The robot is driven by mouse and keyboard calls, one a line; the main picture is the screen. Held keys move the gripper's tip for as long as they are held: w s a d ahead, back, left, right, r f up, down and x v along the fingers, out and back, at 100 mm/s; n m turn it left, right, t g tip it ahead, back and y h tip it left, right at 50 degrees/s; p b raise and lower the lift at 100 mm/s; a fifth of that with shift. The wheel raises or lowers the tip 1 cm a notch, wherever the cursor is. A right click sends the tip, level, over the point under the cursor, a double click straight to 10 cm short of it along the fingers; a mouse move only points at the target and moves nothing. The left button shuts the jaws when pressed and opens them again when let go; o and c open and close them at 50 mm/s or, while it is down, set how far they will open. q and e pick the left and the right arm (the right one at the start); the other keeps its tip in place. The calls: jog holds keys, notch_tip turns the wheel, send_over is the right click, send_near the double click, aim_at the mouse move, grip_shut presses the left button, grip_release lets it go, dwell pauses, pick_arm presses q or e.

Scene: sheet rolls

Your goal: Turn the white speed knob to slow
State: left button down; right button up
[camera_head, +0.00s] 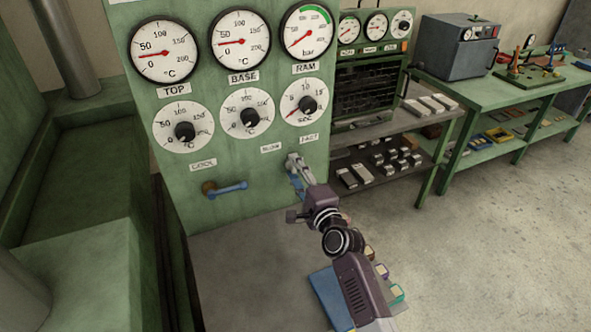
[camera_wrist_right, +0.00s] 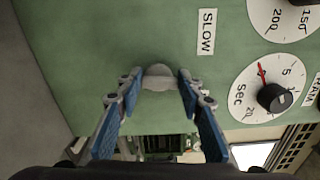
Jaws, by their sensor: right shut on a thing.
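The white speed knob (camera_wrist_right: 159,76) is on the front of the green press panel (camera_head: 245,172), below the dials. My right gripper (camera_head: 297,169) is at the panel there and hides most of the knob in the head view. In the right wrist view, the fingertips of my right gripper (camera_wrist_right: 158,84) are shut on the two sides of the knob. The SLOW label (camera_wrist_right: 207,32) is above and right of the knob in that view. In the head view the SLOW label (camera_head: 270,148) is left of it and the FAST label (camera_head: 308,138) above right. Which way the knob points cannot be told. My left gripper is not in view.
The black seconds dial knob (camera_head: 307,105) is close above my right gripper. A blue-handled lever (camera_head: 226,188) sticks out of the panel to the left. A grey shelf (camera_head: 375,160) with metal blocks stands right of the panel. Open floor is farther right.

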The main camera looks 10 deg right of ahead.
jog(key=n, duration=0.4)
jog(key=shift+f+n, duration=0.15)
jog(key=shift+n, duration=0.25)
jog(key=shift+a+f+n+p, duration=0.15)
jog(key=shift+n+p, duration=0.3)
jog(key=shift+n, duration=1.75)
jog(key=o, duration=1.2)
jog(key=shift+c, duration=0.2)
jog(key=shift+s, duration=0.2)
jog(key=s+d, duration=0.2)
jog(key=s, duration=0.9)
jog(key=shift+s+d, duration=0.25)
jog(key=shift+s, duration=0.05)
